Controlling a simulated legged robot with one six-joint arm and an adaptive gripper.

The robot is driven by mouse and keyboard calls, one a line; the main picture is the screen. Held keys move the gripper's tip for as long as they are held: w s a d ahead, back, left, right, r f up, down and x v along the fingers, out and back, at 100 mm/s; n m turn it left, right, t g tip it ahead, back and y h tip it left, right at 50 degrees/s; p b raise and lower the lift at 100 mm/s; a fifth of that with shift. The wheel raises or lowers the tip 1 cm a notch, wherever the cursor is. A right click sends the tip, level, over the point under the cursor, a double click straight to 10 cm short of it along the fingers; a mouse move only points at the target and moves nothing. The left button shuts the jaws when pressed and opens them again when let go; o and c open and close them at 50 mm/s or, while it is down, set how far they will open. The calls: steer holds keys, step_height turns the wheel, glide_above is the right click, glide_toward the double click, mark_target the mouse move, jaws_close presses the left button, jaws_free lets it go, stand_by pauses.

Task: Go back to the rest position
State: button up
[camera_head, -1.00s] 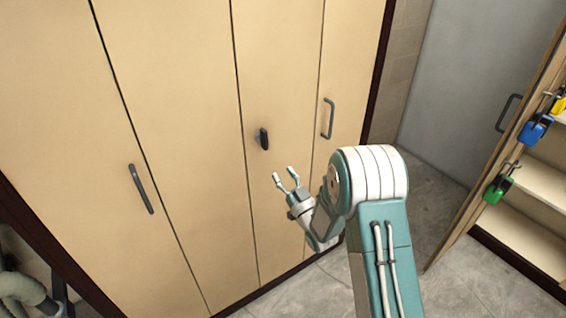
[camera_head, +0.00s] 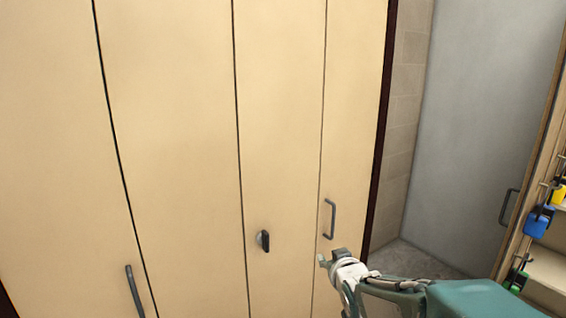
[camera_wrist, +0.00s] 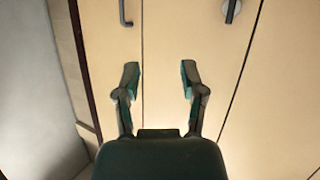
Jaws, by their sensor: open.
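My gripper (camera_head: 332,259) is at the lower right of the head view, in front of the beige cabinet (camera_head: 170,130). In the wrist view my gripper (camera_wrist: 158,78) shows two fingers spread apart with nothing between them, facing the cabinet door. A dark knob (camera_head: 263,241) is on a cabinet door to the left of my gripper. A grey bar handle (camera_head: 329,219) is on the door just above it. The handle (camera_wrist: 124,14) and the knob (camera_wrist: 231,10) also show at the top of the wrist view, beyond the fingers.
Another bar handle (camera_head: 134,292) is low on the left door.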

steer(key=s+d+m+g+h, duration=0.1)
steer(key=s+d+g, duration=0.3)
steer(key=s, duration=2.5)
steer(key=m+g, duration=0.1)
steer(key=g, duration=0.3)
steer(key=shift+r+m+h, duration=0.2)
steer(key=shift+m+h, duration=0.1)
steer(key=shift+h, duration=0.1)
steer(key=shift+d, duration=0.1)
